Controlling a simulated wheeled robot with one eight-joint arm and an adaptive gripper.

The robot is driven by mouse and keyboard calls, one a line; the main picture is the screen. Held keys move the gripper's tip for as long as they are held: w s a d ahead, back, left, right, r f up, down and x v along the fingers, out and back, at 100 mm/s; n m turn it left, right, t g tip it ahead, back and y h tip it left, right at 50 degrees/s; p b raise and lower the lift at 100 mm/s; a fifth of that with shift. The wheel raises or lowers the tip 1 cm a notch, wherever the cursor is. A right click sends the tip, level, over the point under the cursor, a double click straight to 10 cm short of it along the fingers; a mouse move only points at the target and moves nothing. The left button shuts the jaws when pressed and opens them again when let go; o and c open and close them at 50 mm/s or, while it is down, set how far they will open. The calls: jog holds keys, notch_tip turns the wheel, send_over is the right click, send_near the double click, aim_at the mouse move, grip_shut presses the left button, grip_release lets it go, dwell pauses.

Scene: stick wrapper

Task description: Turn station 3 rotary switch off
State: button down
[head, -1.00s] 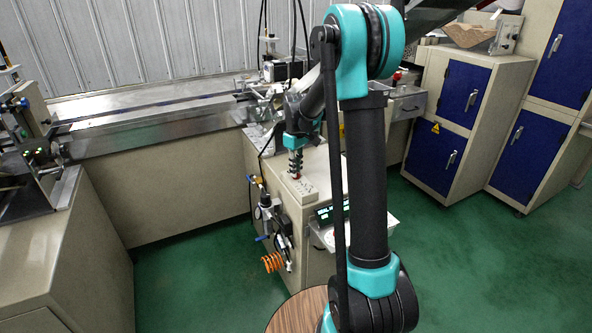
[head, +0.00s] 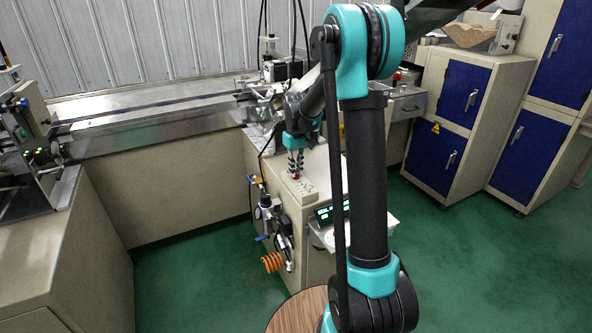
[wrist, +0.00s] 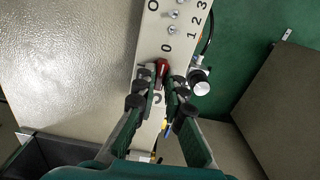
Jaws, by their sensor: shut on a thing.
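A red rotary switch knob (wrist: 161,68) stands on a pale control panel (wrist: 184,16) in the wrist view, below a printed 0, with 1, 2 and 3 to the right. In the head view the knob (head: 296,177) is a small red spot on top of the beige station cabinet (head: 312,238). My gripper (wrist: 162,76) has its two dark fingers on either side of the knob and is shut on it. In the head view my gripper (head: 296,168) points down at the panel, its fingers hiding part of it. I cannot tell which station number the switch bears.
A lit display (head: 331,211) and air fittings (head: 270,220) are on the cabinet's side. Green floor (head: 190,270) is clear.

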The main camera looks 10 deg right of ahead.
jog(key=c, duration=1.6)
grip_release()
notch_tip(320, 180, up, 12)
jog(key=s+d+f+m+t, duration=0.1)
jog(key=s+f, duration=0.4)
jog(key=s, duration=0.5)
jog(key=s+d+f+m+t, duration=0.1)
jog(key=s+f, duration=0.4)
jog(key=s, duration=0.5)
jog(key=s+d+f+m+t, duration=0.2)
jog(key=s+f, duration=0.3)
jog(key=s, duration=0.5)
jog(key=shift+s+d, duration=0.15)
jog(key=shift+d, duration=0.2)
